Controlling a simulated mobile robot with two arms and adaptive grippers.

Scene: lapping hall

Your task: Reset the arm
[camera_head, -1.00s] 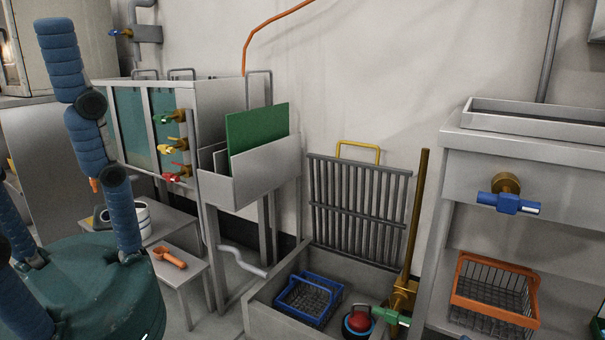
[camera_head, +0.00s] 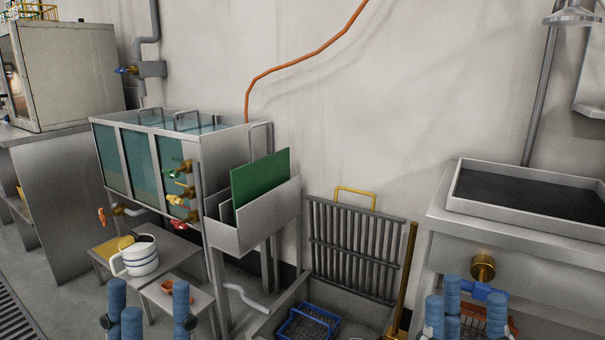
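My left gripper (camera_head: 152,300) shows at the bottom left, with its blue segmented fingers pointing up. Its fingers stand apart with nothing between them. My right gripper (camera_head: 472,302) shows at the bottom right, also with blue fingers up and a gap between them. It holds nothing that I can see. The palms and most of both arms are below the picture edge. The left fingers appear in front of the low steps, and the right ones in front of the sink bench.
A glass-sided tank (camera_head: 145,165) with coloured valves stands at left. A white jug (camera_head: 140,259) is on a low step. A grey rack (camera_head: 355,250) stands behind a floor tub with a blue basket (camera_head: 308,325). A sink bench (camera_head: 535,245) is at right.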

